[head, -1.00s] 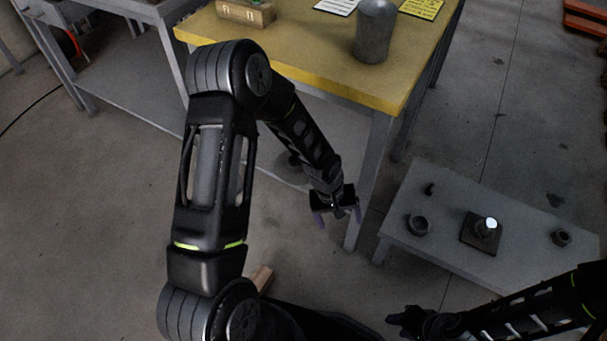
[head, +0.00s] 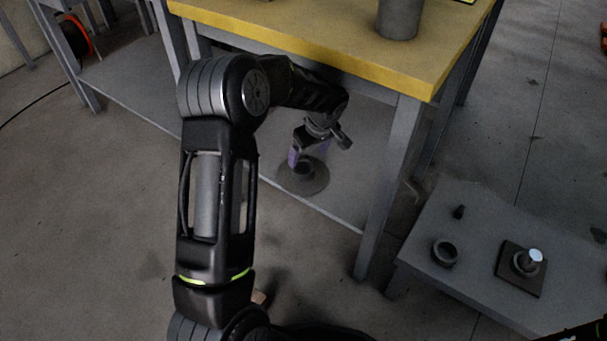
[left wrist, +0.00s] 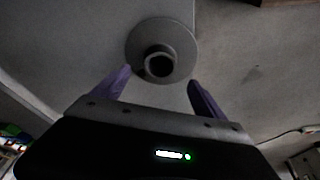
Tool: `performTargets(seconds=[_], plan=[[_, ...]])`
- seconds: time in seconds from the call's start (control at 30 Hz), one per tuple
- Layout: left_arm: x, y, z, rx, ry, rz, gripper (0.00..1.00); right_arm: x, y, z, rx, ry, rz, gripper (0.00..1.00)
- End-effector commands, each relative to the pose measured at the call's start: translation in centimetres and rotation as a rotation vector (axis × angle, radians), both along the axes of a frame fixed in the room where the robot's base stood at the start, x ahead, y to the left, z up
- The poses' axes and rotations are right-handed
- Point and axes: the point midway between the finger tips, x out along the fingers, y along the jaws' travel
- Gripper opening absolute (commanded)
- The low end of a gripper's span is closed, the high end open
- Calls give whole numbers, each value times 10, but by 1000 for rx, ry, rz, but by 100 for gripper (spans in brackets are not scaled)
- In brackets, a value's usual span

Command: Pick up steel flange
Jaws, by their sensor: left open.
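The steel flange (head: 314,181) is a round grey disc with a raised hollow hub. It lies on the lower shelf (head: 225,150) under the yellow-topped table, near the shelf's front edge. My left gripper (head: 307,157) reaches in under the tabletop and is just above the flange, partly covering its hub in the head view. In the left wrist view the flange (left wrist: 176,42) lies ahead of the two purple fingertips (left wrist: 158,80), which are spread apart with nothing between them. I cannot tell whether a finger touches the hub. My right gripper is not in view.
The yellow tabletop (head: 330,40) is above my left arm, with a grey cylinder (head: 400,18) on it. A table leg (head: 385,190) stands right of the flange. A low grey table (head: 470,225) at right holds a ring (head: 445,252) and a square plate with a post (head: 536,285).

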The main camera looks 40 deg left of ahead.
Motion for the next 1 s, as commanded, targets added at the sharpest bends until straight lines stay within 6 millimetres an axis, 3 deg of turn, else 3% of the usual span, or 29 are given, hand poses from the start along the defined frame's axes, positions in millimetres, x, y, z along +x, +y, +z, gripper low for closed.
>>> performTargets(seconds=[0.17, 0.53, 0.83, 1.0], plan=[[2, 6, -21, -1, 1, 1, 83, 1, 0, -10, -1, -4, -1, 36], [2, 7, -25, -2, 1, 0, 83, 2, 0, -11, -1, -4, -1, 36], [6, 19, -64, -2, 2, 0, 83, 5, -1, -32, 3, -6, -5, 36], [8, 23, -71, -1, 0, 0, 83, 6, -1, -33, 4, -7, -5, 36]])
